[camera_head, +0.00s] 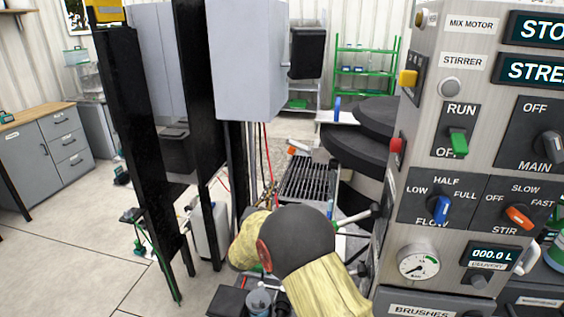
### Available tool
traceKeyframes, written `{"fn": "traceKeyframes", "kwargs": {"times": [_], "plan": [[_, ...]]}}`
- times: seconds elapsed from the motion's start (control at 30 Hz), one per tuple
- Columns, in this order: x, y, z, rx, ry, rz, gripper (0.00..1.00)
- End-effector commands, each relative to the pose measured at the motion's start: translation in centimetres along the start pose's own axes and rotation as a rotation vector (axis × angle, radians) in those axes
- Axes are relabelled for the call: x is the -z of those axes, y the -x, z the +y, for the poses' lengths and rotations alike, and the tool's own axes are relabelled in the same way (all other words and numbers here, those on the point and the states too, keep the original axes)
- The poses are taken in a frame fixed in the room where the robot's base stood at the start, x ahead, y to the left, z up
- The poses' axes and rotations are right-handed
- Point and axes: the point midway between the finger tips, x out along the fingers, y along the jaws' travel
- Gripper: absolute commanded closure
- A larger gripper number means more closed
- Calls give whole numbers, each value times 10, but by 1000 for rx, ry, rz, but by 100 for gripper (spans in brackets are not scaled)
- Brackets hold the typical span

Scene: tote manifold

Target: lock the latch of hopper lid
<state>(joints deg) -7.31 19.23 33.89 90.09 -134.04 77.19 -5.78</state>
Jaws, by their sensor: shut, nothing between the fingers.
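I cannot make out the latch of the hopper lid. A dark round body with a black top (362,146) stands behind the control panel and may be the hopper, but I cannot tell. A second dark disc (380,116) overlaps it at the right. My arm, with a dark rounded joint and pale yellow covers, fills the bottom middle and hides what lies behind it. My gripper is not visible in this view.
A control panel (479,92) with knobs, switches and a gauge (418,262) stands close at right. A grey box (243,55) and black posts (130,140) stand at left-centre. A metal grating (310,180) lies beyond my arm. The floor (75,235) at left is largely clear.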

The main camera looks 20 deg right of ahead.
Motion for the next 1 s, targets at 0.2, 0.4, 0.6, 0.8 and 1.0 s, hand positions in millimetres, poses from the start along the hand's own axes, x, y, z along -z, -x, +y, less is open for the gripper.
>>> {"fn": "traceKeyframes", "kwargs": {"times": [0.2, 0.4, 0.6, 0.8, 1.0], "plan": [[0, 0, 0, 0, -1, 0, 100], [0, -9, -1, 3, -1, -1, 100], [0, -41, -2, 4, -3, -2, 100], [1, -80, -2, 3, -2, -2, 100], [-15, -104, 0, 2, -4, -3, 100]]}}
